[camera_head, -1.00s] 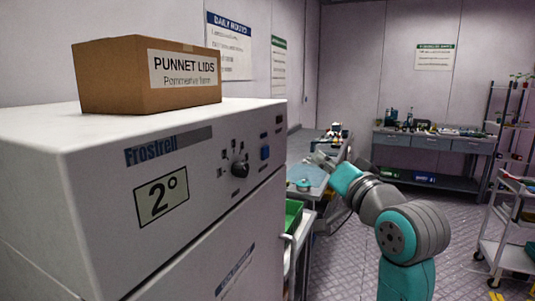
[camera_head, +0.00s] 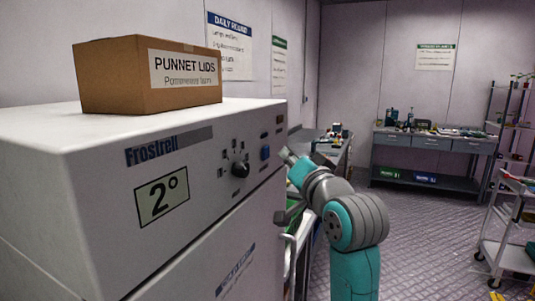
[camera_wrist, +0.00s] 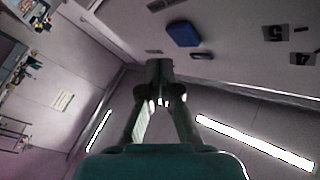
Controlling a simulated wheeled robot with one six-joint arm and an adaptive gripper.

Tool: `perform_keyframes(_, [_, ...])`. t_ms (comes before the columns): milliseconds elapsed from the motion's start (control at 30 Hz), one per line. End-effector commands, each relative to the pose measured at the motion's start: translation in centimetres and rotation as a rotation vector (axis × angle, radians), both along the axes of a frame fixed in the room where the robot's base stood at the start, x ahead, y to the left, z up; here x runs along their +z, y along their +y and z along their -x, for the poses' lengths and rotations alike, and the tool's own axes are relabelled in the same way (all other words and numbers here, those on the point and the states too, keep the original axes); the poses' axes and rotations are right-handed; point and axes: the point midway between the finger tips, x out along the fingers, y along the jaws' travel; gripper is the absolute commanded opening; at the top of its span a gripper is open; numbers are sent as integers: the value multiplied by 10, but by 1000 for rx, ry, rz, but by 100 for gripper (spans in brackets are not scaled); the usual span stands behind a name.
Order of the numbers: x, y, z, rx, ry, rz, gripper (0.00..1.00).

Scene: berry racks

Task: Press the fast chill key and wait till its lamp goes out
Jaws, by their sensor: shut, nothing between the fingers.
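A blue square key (camera_head: 265,152) sits on the white chiller's front panel, right of the black dial (camera_head: 240,170). It also shows near the top of the wrist view (camera_wrist: 183,34). I cannot read any label on it. A small dark brownish window (camera_head: 279,119) is above and right of the key; no clear glow shows in it. My gripper (camera_head: 287,156) is shut and empty, close to the panel just right of the key. In the wrist view the closed fingertips (camera_wrist: 160,66) point toward the panel, below the key. I see no clear contact.
The chiller (camera_head: 90,215) reads 2° on its display (camera_head: 162,201). A cardboard box of punnet lids (camera_head: 120,78) stands on top. A door handle (camera_head: 290,262) juts out below my gripper. A bench (camera_head: 430,157) stands at the back, a trolley (camera_head: 515,258) at right.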

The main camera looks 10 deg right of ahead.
Motion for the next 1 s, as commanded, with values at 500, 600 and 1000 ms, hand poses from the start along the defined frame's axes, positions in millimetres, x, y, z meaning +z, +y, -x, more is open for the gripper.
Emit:
perform_keyframes(500, [0,11,-8,-1,-1,1,0])
perform_keyframes(600, [0,11,-8,-1,-1,1,0])
perform_keyframes(1000, [0,11,-8,-1,-1,1,0])
